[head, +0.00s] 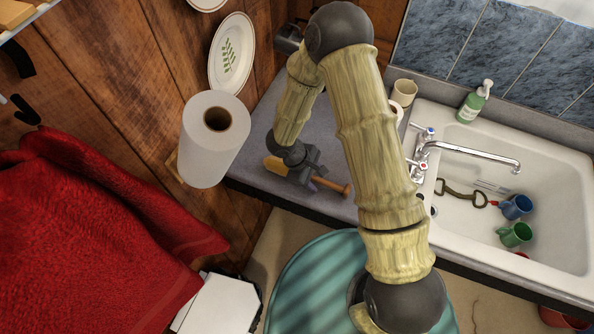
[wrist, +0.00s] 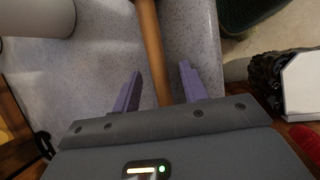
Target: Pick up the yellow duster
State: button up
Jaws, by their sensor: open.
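The yellow duster lies on the grey speckled counter (wrist: 190,20), left of the sink. Its yellow head (head: 276,166) shows left of my gripper (head: 314,179) in the head view, and its wooden handle (head: 335,187) sticks out on the right. My gripper covers the middle of it. In the wrist view the handle (wrist: 151,40) runs between the two purple fingers of my gripper (wrist: 161,72). The fingers are apart, with a gap on each side of the handle. The yellow head is out of the wrist view.
A paper towel roll (head: 215,140) stands out from the wooden wall on the left. A white sink (head: 560,180) with a tap (head: 470,150) and mugs lies right. A red towel (head: 80,220) hangs lower left. A cream cup (head: 404,92) stands behind my arm.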

aim_at(314, 178)
dwell(0.3)
jog(key=shift+w, duration=0.15)
grip_shut()
jog(key=shift+a+r, duration=0.1)
jog(key=shift+r, duration=0.2)
notch_tip(314, 178, up, 9)
jog(key=b, duration=0.2)
jog(key=shift+s+r, duration=0.2)
dwell(0.4)
